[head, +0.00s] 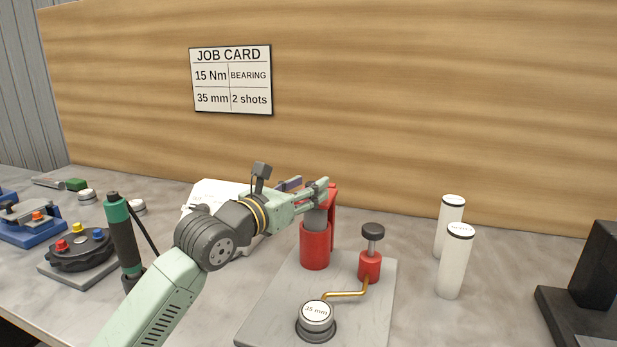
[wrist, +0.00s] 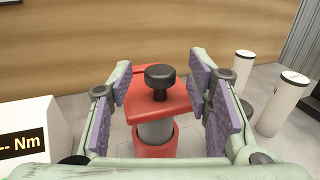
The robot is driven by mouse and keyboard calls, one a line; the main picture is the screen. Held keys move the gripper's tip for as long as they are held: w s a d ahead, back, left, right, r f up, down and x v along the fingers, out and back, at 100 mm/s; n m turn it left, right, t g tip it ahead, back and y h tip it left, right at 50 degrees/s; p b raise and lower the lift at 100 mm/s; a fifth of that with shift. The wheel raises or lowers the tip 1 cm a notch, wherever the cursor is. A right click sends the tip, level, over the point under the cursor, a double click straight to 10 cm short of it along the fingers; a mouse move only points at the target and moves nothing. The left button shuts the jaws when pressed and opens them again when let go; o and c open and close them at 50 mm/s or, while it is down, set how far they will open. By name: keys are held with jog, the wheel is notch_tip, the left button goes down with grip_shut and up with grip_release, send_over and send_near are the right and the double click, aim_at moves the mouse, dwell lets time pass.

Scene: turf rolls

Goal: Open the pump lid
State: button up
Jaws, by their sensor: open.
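The pump is a red cylinder (head: 315,247) with a grey upper part, standing on a grey plate. In the wrist view its red lid (wrist: 142,98) sits over the grey neck (wrist: 156,132), with a black knob (wrist: 160,78) on it. In the head view my fingers hide most of the lid. My gripper (head: 318,190) is over the pump top, reaching in from the left. In the wrist view my gripper (wrist: 165,95) is open, its purple pads on either side of the knob and apart from it.
A small red plunger unit (head: 370,265) with a dark knob stands right of the pump, joined by a brass pipe to a 35 mm cap (head: 316,315). Two white cylinders (head: 455,262) stand further right. A white readout box (wrist: 28,140) is at left in the wrist view.

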jog(key=shift+w+d, duration=0.35)
jog(key=shift+w, duration=0.15)
grip_shut()
dwell(0.3)
